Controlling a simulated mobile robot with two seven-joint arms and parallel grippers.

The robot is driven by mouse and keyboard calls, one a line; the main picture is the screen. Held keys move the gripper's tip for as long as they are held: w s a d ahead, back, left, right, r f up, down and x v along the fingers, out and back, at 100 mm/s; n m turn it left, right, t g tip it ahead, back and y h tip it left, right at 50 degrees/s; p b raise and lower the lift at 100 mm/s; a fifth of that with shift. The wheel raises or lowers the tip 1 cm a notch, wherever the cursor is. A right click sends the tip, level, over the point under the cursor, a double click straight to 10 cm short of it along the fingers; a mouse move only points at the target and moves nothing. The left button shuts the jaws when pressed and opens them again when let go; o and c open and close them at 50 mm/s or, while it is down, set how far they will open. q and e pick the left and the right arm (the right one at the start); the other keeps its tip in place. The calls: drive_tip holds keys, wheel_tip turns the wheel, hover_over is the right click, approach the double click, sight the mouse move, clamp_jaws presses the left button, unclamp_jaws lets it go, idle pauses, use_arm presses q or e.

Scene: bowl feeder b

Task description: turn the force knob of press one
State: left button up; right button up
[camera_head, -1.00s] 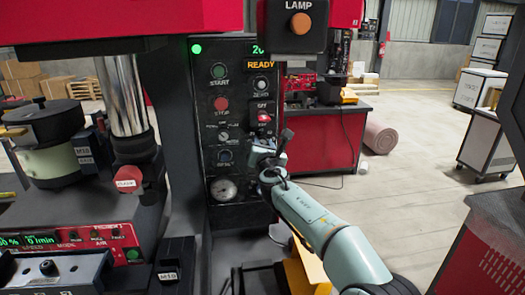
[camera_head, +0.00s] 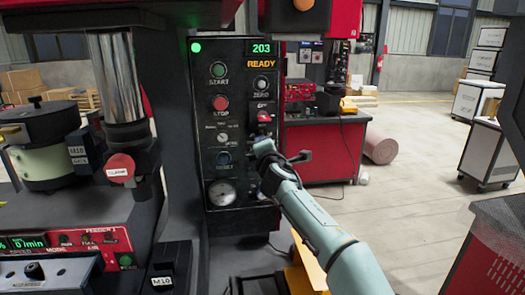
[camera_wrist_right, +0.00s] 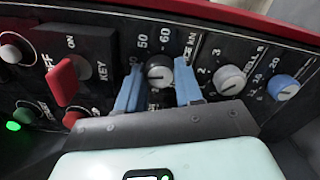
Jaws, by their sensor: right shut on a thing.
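The force knob (camera_wrist_right: 159,72) is a dark dial with a light face, marked 50 and 60 beside lettering that ends in kN. In the right wrist view, my right gripper (camera_wrist_right: 158,90) has its blue fingers on either side of the knob and is shut on it. In the head view, my right gripper (camera_head: 262,158) is at the right edge of press one's black control panel (camera_head: 208,118), and its wrist hides the knob. The panel's display (camera_head: 261,48) reads 203 above READY. My left gripper is not in view.
In the wrist view, a red key switch (camera_wrist_right: 64,82) lies left of the knob; a grey knob (camera_wrist_right: 230,80) and a blue-faced knob (camera_wrist_right: 284,87) lie right. A feeder bowl (camera_head: 42,145) stands left. Open floor lies right.

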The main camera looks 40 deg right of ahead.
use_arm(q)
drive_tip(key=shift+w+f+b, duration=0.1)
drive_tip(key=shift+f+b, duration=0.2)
use_arm(e)
drive_tip(key=shift+m, duration=0.8)
drive_tip(key=o, duration=1)
drive_tip(key=shift+o, duration=0.2)
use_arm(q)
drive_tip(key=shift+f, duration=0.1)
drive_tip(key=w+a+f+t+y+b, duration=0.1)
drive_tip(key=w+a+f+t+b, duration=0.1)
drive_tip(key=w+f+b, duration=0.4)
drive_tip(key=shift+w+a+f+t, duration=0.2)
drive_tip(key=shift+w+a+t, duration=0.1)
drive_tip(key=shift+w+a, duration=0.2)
use_arm(e)
drive_tip(key=v, duration=1.3)
drive_tip(key=shift+s, duration=0.2)
